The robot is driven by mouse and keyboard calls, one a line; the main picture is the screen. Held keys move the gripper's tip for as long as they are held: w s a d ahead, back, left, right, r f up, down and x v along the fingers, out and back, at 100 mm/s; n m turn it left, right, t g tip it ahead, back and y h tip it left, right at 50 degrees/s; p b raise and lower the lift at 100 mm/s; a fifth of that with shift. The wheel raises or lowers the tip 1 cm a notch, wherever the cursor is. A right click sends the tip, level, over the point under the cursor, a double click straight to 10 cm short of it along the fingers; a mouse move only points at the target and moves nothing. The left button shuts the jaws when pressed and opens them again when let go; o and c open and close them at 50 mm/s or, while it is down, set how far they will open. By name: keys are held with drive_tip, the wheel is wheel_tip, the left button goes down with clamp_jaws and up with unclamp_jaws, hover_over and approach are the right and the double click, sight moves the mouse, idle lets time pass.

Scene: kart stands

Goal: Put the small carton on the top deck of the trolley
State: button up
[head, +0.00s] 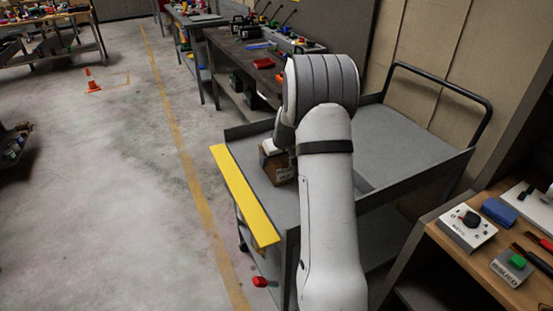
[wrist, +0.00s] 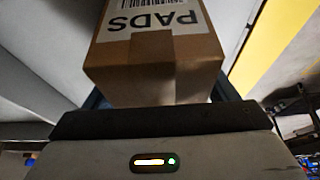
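The small carton (head: 277,163) is brown with a white label on top and shows in the head view at the left part of the trolley's top deck (head: 395,135), partly behind my arm. In the wrist view the carton (wrist: 155,65) fills the upper middle, its label reading "PADS" upside down. My gripper (wrist: 158,92) has its dark fingers close against both sides of the carton, and looks shut on it. The fingers are mostly hidden by the carton and, in the head view, by my arm. I cannot tell whether the carton's underside touches the deck.
A yellow strip (head: 243,195) runs along the deck's left edge, and low rims border the deck. A handle (head: 440,82) rises at the far right. A workbench (head: 500,250) with tools stands at the right; another (head: 240,50) stands behind. The deck's right part is clear.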

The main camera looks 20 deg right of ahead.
drive_tip(key=shift+o, duration=1)
drive_tip(key=shift+r, duration=0.5)
drive_tip(key=v, duration=1.1)
drive_tip(key=shift+s+a, duration=0.1)
drive_tip(key=shift+s, duration=0.05)
drive_tip(key=s+a+r, duration=0.1)
drive_tip(key=s+a, duration=0.5)
drive_tip(key=s, duration=0.4)
drive_tip(key=s+a+r+g, duration=0.1)
drive_tip(key=s+a, duration=0.5)
drive_tip(key=s, duration=0.4)
drive_tip(key=s+a+r+g, duration=0.1)
drive_tip(key=s+a, duration=0.5)
drive_tip(key=s, duration=0.4)
drive_tip(key=shift+s, duration=0.3)
drive_tip(key=shift+a+r, duration=0.1)
